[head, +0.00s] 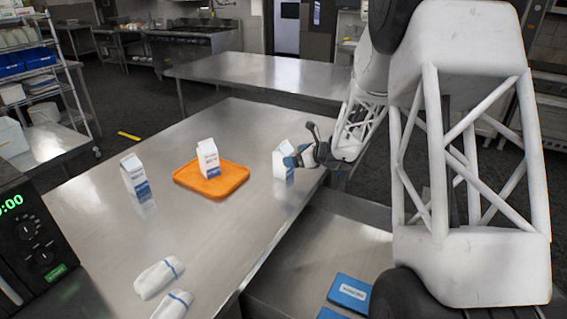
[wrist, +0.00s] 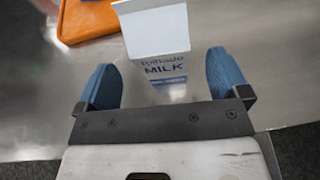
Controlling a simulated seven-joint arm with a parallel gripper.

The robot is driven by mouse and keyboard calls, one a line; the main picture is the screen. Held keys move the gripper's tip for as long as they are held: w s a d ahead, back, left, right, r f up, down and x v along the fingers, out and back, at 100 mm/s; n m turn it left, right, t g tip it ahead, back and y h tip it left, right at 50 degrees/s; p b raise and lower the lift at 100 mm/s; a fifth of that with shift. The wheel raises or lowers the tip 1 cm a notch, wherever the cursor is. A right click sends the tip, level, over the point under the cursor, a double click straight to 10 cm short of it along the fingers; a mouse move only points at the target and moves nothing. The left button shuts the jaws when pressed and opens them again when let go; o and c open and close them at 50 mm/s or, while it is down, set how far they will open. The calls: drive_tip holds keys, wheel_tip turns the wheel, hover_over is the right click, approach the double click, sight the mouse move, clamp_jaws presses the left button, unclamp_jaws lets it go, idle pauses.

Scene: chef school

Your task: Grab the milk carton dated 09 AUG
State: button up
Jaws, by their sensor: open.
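Three white and blue milk cartons stand upright on the steel table. One carton (head: 134,178) is at the left. A second carton (head: 208,158) stands on the orange tray (head: 236,178). The third carton (head: 281,161) is at the table's right edge, beside my gripper (head: 303,158). In the wrist view this carton (wrist: 158,62) reads "MILK" and lies ahead of and between the two blue fingers of my gripper (wrist: 164,82). The gripper is open, with space beside the carton on both sides. No date is readable on any carton.
The steel table (head: 110,222) is bare between the cartons and two rolled white cloths (head: 158,277) at the front. A black appliance with a green display (head: 30,235) stands at the left. Blue labelled items (head: 349,292) lie on a lower surface at the right.

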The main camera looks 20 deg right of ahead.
sight(283, 155)
drive_tip(key=shift+w+a+f, duration=0.1)
drive_tip(key=shift+w+a, duration=0.1)
drive_tip(key=shift+w+a, duration=0.1)
drive_tip(key=shift+x, duration=2.5)
drive_tip(key=shift+w, duration=0.1)
drive_tip(key=c, duration=1.3)
drive_tip(key=shift+r, duration=0.3)
